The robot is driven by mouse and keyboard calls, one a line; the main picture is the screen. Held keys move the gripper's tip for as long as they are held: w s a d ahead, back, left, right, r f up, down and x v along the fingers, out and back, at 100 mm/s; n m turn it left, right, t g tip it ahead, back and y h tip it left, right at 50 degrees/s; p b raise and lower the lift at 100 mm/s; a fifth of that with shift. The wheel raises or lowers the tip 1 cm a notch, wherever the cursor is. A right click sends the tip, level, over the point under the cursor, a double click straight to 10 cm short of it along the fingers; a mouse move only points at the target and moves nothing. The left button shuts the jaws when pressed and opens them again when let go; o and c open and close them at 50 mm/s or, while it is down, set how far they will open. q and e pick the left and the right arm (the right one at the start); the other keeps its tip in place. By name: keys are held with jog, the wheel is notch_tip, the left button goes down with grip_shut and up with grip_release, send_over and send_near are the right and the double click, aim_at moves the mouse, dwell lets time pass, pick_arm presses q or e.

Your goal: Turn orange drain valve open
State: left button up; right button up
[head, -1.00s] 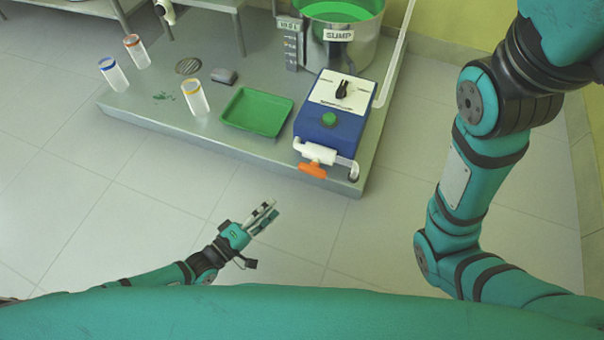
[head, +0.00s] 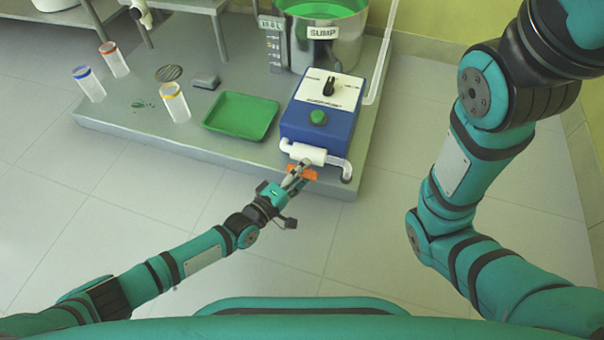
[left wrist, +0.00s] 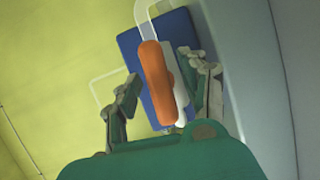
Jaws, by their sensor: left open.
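The orange drain valve handle (head: 309,174) is on the white pipe fitting (head: 308,153) at the front of the blue pump box (head: 318,117). In the head view my left gripper (head: 297,175) reaches the handle and hides part of it. In the left wrist view the orange handle (left wrist: 157,82) lies between the two spread fingers of my left gripper (left wrist: 165,88), with gaps on both sides. My left gripper is open. My right arm (head: 460,170) shows at the right, but its gripper is out of view.
The grey platform (head: 150,130) carries a green tray (head: 242,115), several capped cylinders, among them a yellow-ringed one (head: 174,102), and a steel sump vessel (head: 325,45) with green contents. The tiled floor (head: 120,210) in front is clear.

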pick_arm(q)
grip_shut()
jog(key=shift+f+n+b, duration=0.25)
jog(key=shift+n+b, duration=0.05)
jog(key=shift+b, duration=0.7)
jog(key=shift+r, duration=0.2)
grip_release()
jog(key=v, duration=1.2)
jog(key=shift+f, duration=0.2)
